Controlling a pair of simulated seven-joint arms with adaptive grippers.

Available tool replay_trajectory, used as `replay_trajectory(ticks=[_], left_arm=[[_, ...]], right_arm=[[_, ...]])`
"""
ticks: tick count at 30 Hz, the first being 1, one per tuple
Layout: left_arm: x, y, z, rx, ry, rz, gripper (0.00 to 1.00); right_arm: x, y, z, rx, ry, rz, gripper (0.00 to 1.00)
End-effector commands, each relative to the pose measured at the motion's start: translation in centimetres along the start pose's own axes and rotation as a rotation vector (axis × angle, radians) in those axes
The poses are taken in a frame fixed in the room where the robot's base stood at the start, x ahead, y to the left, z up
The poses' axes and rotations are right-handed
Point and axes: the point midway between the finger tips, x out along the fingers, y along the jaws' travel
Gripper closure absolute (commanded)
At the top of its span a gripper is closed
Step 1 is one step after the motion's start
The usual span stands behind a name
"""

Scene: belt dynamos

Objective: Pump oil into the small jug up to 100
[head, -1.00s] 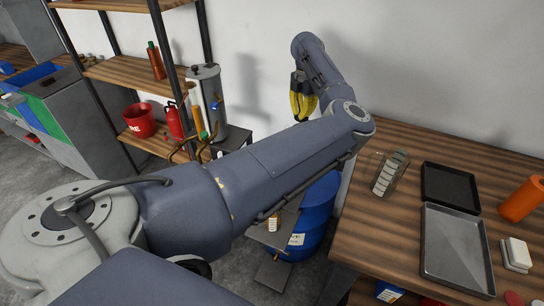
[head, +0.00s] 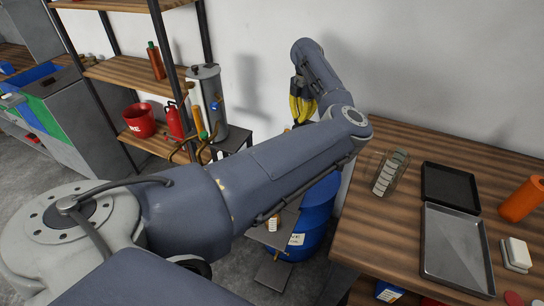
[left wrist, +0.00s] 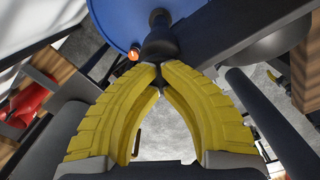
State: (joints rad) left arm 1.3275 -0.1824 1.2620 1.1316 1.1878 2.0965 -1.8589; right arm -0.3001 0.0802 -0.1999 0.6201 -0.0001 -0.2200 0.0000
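My left gripper (head: 301,112) is above the blue drum (head: 318,215), its yellow fingers partly behind my arm. In the left wrist view the fingertips (left wrist: 159,75) come together around a black pump handle part (left wrist: 158,46) over the blue drum top (left wrist: 118,22). A small jug with a white scale (head: 273,224) stands on a low stand in front of the drum, partly hidden by my arm. I cannot read its oil level. Another clear jug with a white scale (head: 389,174) stands on the wooden table. My right gripper is not in view.
The wooden table (head: 375,235) on the right holds a black tray (head: 450,188), a grey tray (head: 455,248), an orange cylinder (head: 522,199) and a white block (head: 516,254). A shelf with a red bucket (head: 139,121) and a grey tank (head: 207,100) stand behind my arm.

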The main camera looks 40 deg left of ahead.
Motion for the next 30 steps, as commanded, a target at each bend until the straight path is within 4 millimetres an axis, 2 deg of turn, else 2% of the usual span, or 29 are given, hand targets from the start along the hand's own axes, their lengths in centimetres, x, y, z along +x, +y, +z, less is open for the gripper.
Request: replay_trajectory(ticks=[5,30], left_arm=[[0.1,-0.1,-0.1,0.001,0.005,-0.004,1.0],[-6.4,-0.1,0.0,0.001,0.002,-0.001,1.0]], right_arm=[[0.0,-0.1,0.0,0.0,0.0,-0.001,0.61],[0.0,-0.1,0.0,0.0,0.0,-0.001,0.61]])
